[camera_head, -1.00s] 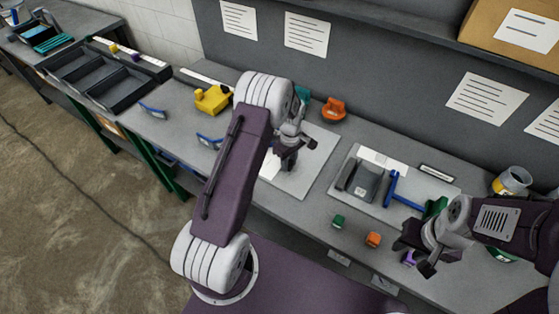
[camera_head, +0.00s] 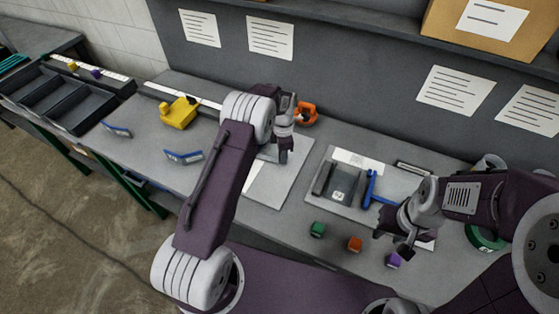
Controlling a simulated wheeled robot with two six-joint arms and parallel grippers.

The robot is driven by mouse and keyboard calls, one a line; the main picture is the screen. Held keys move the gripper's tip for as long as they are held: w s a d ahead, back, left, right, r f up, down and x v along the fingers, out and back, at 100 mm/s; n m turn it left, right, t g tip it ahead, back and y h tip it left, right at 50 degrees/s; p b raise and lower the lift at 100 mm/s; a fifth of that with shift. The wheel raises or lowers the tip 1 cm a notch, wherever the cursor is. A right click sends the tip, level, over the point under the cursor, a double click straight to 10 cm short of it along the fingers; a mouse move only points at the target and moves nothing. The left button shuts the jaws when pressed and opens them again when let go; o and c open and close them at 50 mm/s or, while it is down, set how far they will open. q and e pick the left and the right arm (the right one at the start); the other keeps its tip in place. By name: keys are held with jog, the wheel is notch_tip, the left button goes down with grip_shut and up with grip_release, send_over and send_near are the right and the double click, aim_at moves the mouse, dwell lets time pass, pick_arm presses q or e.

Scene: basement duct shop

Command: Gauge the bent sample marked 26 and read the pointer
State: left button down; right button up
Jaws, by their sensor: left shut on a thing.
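My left gripper (camera_head: 283,152) points down over the light plate (camera_head: 268,190) in the middle of the bench. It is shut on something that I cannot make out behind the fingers. My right gripper (camera_head: 393,241) hangs above the right part of the bench, its fingers apart and nothing visible between them. A grey fixture (camera_head: 339,184) with a blue lever (camera_head: 370,187) sits on another plate (camera_head: 308,205) between the grippers. Two bent blue-and-grey pieces (camera_head: 116,129) and (camera_head: 184,156) lie on the bench at left. I can read no 26 and no pointer.
A yellow block-like tool (camera_head: 179,113) and an orange piece (camera_head: 305,113) stand toward the back. Green (camera_head: 317,229), orange (camera_head: 355,244) and purple (camera_head: 393,260) blocks line the front edge. A dark divided tray (camera_head: 65,95) is far left. A green tape roll (camera_head: 484,238) lies at right.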

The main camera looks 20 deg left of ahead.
pick_arm(q)
jog(key=shift+w+a+n, duration=0.1)
jog(key=shift+w+n, duration=0.8)
jog(key=shift+w, duration=0.05)
jog(key=shift+w+r, duration=0.1)
jog(key=shift+w, duration=0.05)
jog(key=c, duration=1.3)
grip_release()
jog(key=shift+w, duration=0.1)
jog(key=shift+o, duration=1.1)
notch_tip(320, 180, up, 9)
jog(key=b, duration=0.1)
jog(key=shift+b, duration=0.35)
